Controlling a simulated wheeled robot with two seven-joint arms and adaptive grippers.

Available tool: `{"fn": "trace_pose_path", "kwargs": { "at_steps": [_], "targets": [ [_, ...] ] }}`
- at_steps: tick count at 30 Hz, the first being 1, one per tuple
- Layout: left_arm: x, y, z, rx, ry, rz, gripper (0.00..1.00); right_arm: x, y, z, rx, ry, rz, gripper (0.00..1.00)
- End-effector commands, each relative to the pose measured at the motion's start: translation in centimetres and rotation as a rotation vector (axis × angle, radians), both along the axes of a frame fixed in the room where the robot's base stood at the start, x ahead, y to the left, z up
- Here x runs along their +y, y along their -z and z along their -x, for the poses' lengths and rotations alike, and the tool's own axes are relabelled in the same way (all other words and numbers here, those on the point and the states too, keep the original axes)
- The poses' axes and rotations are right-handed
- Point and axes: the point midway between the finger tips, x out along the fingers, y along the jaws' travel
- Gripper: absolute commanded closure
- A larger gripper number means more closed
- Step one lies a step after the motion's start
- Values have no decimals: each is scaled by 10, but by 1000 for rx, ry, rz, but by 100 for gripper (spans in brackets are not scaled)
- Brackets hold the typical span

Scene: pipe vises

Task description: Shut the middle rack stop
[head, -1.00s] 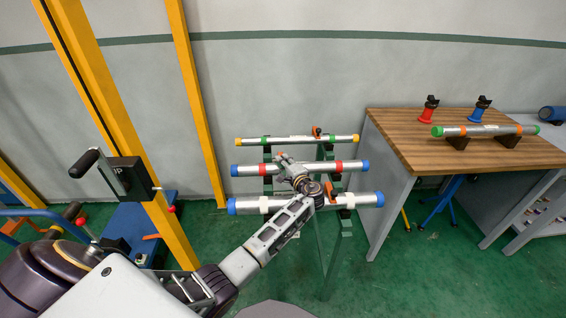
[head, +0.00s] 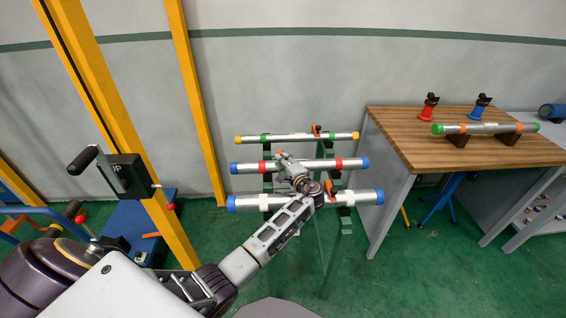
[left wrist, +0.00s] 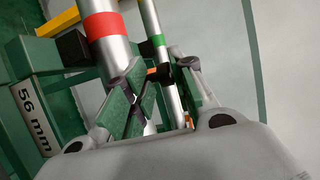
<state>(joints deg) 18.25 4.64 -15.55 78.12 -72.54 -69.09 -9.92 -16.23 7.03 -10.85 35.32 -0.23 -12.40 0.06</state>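A green rack (head: 345,232) holds three pipes, one above another in the head view. The middle pipe (head: 325,164) is silver with red bands and blue end caps. My left gripper (head: 283,157) is over this pipe, left of its centre, and partly hides it. A small orange part, apparently the middle rack stop (head: 281,153), shows at the fingertips. In the left wrist view my left gripper (left wrist: 163,78) has its fingers apart, with an orange piece (left wrist: 160,73) visible between them. I cannot tell whether they touch it, or the stop's exact position. My right gripper is out of view.
The upper pipe (head: 290,138) has green bands; the lower pipe (head: 245,203) has white bands. Orange parts also show on the rack at the upper pipe (head: 316,129) and lower pipe (head: 334,191). A wooden-topped bench (head: 400,128) stands right; yellow posts (head: 195,100) stand left.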

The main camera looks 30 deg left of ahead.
Motion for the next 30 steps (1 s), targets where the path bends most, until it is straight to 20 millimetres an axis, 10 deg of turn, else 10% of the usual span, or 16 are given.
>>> {"fn": "trace_pose_path", "kwargs": {
  "at_steps": [30],
  "targets": [
    [-89, -11, 64, 2, 1, 1, 77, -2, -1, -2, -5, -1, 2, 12]
  ]
}}
